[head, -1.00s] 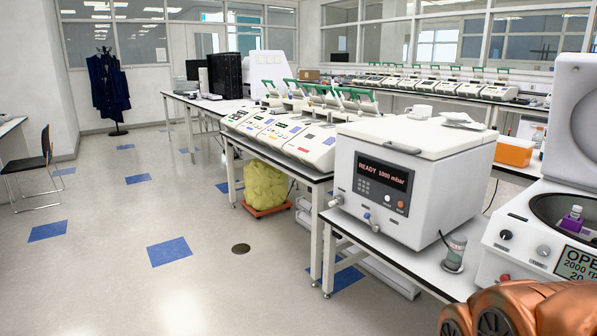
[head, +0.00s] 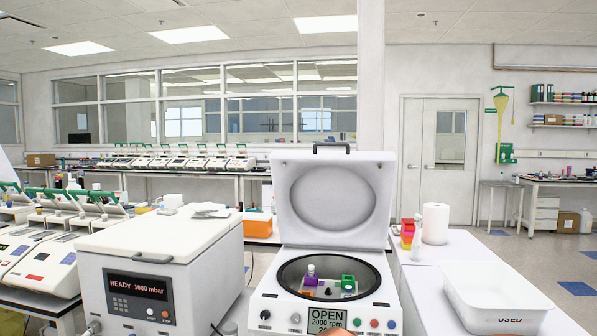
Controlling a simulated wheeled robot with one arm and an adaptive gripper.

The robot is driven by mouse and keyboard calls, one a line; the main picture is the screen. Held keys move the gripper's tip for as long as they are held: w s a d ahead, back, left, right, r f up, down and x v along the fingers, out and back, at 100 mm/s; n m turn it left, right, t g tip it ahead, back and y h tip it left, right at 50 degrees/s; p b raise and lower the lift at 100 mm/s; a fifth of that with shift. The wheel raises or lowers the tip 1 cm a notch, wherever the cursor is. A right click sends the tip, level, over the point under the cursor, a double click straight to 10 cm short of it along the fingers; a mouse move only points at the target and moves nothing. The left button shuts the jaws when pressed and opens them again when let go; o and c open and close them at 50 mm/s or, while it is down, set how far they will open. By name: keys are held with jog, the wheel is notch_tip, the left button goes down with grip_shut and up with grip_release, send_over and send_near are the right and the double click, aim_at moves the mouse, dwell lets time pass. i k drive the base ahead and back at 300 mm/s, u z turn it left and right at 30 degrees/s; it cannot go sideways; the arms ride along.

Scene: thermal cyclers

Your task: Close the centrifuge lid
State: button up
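The centrifuge (head: 270,306) stands on the bench in front of me, at the lower middle of the head view. Its white lid (head: 378,208) is raised upright at the back, with a dark handle (head: 332,146) on its top edge. Its display reads OPEN, 2000 rpm. The round dark chamber (head: 365,280) is exposed, with a purple-and-white piece (head: 310,275) and a green piece (head: 348,283) inside. A small orange-brown patch, perhaps part of my arm, shows at the bottom edge. My gripper's fingers are not seen.
A white box-shaped machine (head: 205,262) reading READY 1000 mbar stands close on the left. A white bin (head: 497,318) marked USED stands on the right, with a paper roll (head: 435,223) and coloured boxes (head: 408,232) behind it. An orange box (head: 258,225) sits behind the centrifuge's left.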

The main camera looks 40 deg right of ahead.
aim_at(338, 199)
jog(key=z, duration=1.3)
jog(key=k, duration=0.45)
jog(key=u, duration=0.3)
jog(key=i, duration=2)
jog(key=u, duration=0.65)
